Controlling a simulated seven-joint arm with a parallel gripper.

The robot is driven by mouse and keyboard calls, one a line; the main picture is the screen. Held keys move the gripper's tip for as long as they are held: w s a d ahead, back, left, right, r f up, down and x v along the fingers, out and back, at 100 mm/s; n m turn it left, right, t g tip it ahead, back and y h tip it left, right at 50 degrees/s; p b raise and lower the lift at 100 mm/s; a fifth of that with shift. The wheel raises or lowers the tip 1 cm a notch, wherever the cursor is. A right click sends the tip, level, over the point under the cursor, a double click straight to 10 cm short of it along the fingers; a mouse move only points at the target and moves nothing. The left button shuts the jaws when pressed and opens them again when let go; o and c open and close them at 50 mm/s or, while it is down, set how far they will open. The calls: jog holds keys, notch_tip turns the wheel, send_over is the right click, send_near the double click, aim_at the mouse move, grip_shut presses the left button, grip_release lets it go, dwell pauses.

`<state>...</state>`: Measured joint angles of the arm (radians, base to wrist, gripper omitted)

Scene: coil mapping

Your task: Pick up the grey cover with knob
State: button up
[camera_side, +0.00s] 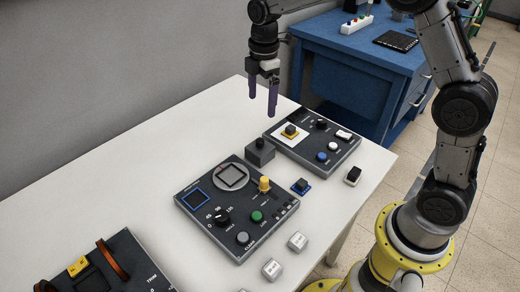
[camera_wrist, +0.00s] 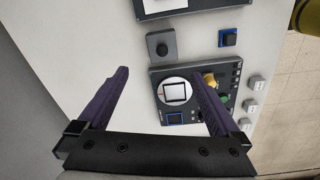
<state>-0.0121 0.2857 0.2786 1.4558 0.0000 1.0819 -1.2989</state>
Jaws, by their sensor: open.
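The grey cover with knob (camera_side: 259,154) is a small dark grey box with a black knob on top. It stands on the white table between the two control panels. In the wrist view the cover (camera_wrist: 161,46) lies at upper centre, beyond the fingertips. My gripper (camera_side: 262,106) is above the table, over and slightly behind the cover in the side view. Its two purple fingers point down, spread apart with nothing between them. In the wrist view my gripper (camera_wrist: 160,72) shows a wide gap between the fingers.
A dark control panel (camera_side: 205,219) with dials and a round plate lies in front of the cover. Another panel (camera_side: 340,152) lies to its right.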

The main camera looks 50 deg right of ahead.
aim_at(260, 140)
notch_tip(260, 140, down, 10)
jog(key=shift+s+f, duration=0.1)
jog(key=shift+w+a+f, duration=0.1)
jog(key=shift+f, duration=1.3)
jog(key=shift+w+a+f, duration=0.1)
jog(key=shift+f, duration=1.25)
jog(key=c, duration=1.3)
